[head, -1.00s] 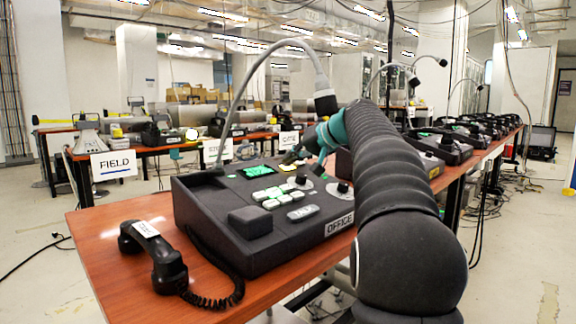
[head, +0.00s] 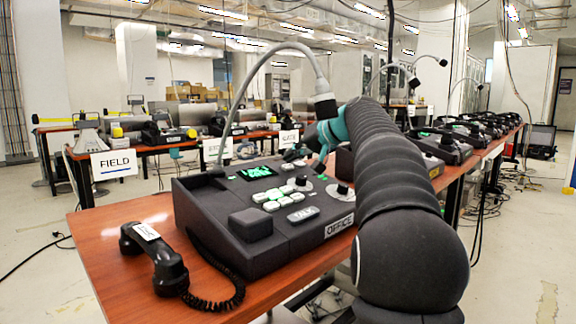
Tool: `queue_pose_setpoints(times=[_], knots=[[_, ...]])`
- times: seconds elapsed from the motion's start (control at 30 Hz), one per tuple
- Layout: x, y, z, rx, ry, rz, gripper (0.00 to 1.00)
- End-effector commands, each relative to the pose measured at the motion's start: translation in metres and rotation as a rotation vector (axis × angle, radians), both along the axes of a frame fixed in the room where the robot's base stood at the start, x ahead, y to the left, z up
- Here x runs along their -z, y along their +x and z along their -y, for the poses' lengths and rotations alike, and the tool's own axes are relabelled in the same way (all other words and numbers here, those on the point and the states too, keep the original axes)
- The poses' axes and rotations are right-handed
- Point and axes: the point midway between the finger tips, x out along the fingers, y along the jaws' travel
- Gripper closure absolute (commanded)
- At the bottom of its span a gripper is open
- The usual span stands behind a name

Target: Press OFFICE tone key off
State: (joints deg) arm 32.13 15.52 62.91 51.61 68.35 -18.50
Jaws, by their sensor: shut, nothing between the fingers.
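The OFFICE phone console (head: 225,225) is a dark sloped box on the wooden table, with an OFFICE label (head: 339,226) on its front. Its small display (head: 257,172) is dark with green marks. Pale green-lit keys (head: 272,205) and a grey TALK key (head: 303,214) sit below it, beside round knobs. My gripper (head: 300,155) is shut and empty, over the far right part of the console. My arm and gripper hide part of that area. I cannot tell which key is the tone key, or whether the fingertips touch anything.
A black handset (head: 153,258) lies on the table (head: 125,212) left of the console, joined by a coiled cord. A gooseneck microphone (head: 240,85) arches over the console. More consoles (head: 440,148) line the table to the right. A FIELD sign (head: 114,164) stands farther back.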

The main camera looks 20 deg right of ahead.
Motion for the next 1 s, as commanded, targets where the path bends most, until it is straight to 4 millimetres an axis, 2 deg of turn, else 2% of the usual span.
queue_pose_setpoints(times=[0.63,1.0], knots=[[-0.054,-0.012,0.005,0.001,0.0,0.001,1.0],[-0.057,-0.014,0.005,0.0,0.0,0.0,1.0]])
